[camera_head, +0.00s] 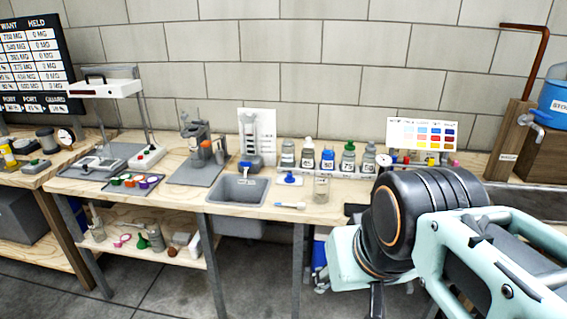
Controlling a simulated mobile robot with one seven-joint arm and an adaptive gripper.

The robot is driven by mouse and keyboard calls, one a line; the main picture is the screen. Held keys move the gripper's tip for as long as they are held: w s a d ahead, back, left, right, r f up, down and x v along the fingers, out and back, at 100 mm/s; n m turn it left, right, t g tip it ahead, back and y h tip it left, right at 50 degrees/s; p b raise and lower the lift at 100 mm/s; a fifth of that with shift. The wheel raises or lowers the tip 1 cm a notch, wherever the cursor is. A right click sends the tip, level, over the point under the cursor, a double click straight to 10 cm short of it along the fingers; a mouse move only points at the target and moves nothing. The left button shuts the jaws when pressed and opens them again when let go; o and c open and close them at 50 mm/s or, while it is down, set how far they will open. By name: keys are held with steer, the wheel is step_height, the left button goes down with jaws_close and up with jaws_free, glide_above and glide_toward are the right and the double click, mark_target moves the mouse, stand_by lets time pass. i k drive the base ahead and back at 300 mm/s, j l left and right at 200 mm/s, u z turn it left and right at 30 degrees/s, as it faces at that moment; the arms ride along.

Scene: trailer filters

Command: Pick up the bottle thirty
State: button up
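A row of several small labelled bottles stands in a rack (335,174) against the back of the wooden bench. One bottle with a blue cap (327,158) carries a label that may read 30 or 80; it is too small to be sure. To its right is a green-capped bottle (348,158), then a grey-capped one (368,159). Two grey-topped bottles (288,154) (307,155) stand to its left. Another clear bottle (321,188) stands in front of the rack. My arm fills the lower right, apart from the bottles. My gripper's fingers cannot be made out.
A grey sink (239,189) is left of the bottles. A brush (290,205) lies near the bench's front edge, and a blue-topped item (289,179) behind it. A colour chart (421,135) stands at the back right. A blue container (554,103) sits far right. A balance (108,88) is left.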

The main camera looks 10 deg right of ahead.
mark_target(328, 154)
steer(key=i+j+z, duration=0.15)
steer(key=i, duration=0.35)
steer(key=i+j+z, duration=0.15)
steer(key=i+j, duration=0.2)
steer(key=i, duration=0.15)
